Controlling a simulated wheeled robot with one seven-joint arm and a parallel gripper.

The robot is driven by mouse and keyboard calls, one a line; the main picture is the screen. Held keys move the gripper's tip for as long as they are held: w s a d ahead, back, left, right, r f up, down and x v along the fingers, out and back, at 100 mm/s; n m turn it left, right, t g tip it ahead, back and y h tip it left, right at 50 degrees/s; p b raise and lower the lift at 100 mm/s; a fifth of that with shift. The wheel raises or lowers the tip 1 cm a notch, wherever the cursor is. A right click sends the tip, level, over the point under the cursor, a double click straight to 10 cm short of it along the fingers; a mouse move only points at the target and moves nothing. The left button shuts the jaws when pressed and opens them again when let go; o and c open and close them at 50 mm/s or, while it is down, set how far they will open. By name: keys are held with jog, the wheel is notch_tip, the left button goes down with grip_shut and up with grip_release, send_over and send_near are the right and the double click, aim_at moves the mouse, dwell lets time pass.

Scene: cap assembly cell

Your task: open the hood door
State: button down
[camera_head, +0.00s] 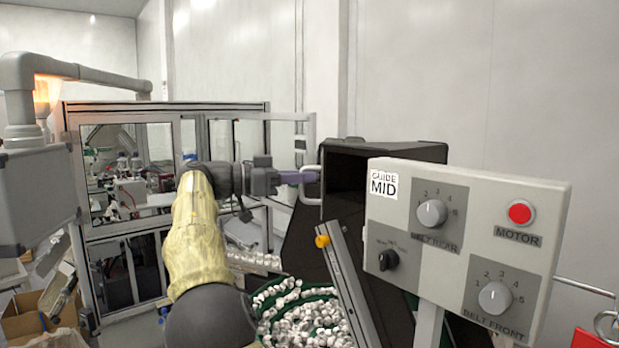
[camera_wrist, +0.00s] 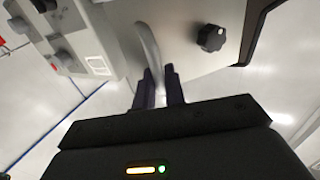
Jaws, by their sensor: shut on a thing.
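My gripper (camera_head: 302,177) reaches right, to a pale curved handle (camera_head: 311,198) at the left edge of a dark, box-shaped hood (camera_head: 395,152). In the wrist view, my gripper (camera_wrist: 160,80) has its two dark fingers closed around the grey curved handle (camera_wrist: 149,45). The handle stands on a light grey panel (camera_wrist: 185,62) that also bears a black knob (camera_wrist: 211,38). The panel looks like the hood door, but its face is turned away in the head view. I cannot tell whether it stands ajar.
A control box (camera_head: 465,240) with dials and a red button stands close on the right. A green bin (camera_head: 300,315) of white caps lies below, beside a slanted metal rail (camera_head: 350,285). A glazed, framed machine (camera_head: 125,185) stands at the left.

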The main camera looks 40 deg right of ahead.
jog(key=shift+s+r, duration=0.1)
jog(key=shift+r, duration=0.35)
jog(key=c, duration=1.7)
grip_release()
jog(key=shift+d, duration=0.1)
jog(key=shift+o, duration=0.3)
jog(key=shift+w+d, duration=0.15)
jog(key=shift+w, duration=0.05)
jog(key=shift+f, duration=0.1)
jog(key=p+v, duration=0.6)
jog(key=v, duration=1.1)
jog(key=shift+w+a+f, duration=0.15)
jog(key=shift+a+f, duration=0.05)
jog(key=shift+f, duration=0.15)
